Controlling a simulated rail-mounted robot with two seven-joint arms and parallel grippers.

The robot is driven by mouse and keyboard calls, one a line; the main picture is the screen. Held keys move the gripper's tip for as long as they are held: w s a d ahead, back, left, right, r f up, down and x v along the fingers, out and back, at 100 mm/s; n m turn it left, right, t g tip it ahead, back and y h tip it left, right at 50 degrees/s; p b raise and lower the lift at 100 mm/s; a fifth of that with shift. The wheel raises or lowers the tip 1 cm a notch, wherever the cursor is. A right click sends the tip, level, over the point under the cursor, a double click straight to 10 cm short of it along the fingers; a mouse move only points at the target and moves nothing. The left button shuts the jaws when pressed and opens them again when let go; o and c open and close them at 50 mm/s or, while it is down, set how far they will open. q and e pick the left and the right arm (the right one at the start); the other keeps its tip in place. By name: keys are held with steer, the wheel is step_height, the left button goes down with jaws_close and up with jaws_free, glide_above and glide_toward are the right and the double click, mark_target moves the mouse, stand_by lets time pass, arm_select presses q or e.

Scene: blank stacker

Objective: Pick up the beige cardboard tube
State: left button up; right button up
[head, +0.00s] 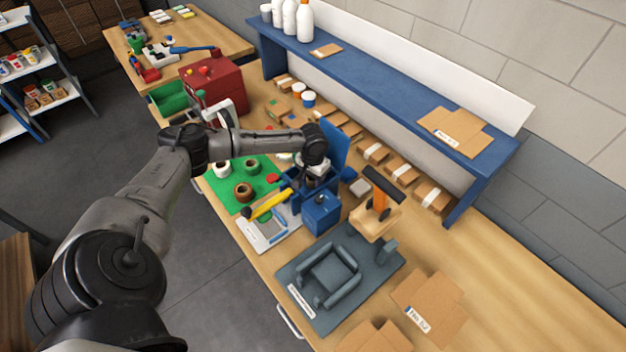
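I cannot make out for certain which thing is the beige cardboard tube. Short round roll-like pieces stand on the green mat (216,187): a pale one (222,170), a brown one (243,191) and another brownish one (251,165). My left arm reaches over the bench from the left. My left gripper (316,173) points down at a blue box (321,214) with a raised blue lid, to the right of the mat. Its fingertips are small and partly hidden, so I cannot tell whether they are open or hold anything. My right gripper is not in view.
A yellow-handled tool (268,206) lies by a white tray (263,236). A grey moulded fixture (333,275) and an orange-black clamp-like tool (381,192) are nearer. A red box (212,84) stands behind my arm. A blue shelf (375,92) borders the right side.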

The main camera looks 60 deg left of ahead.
arm_select(q)
steer(key=shift+c, duration=0.8)
steer(key=shift+r, duration=0.15)
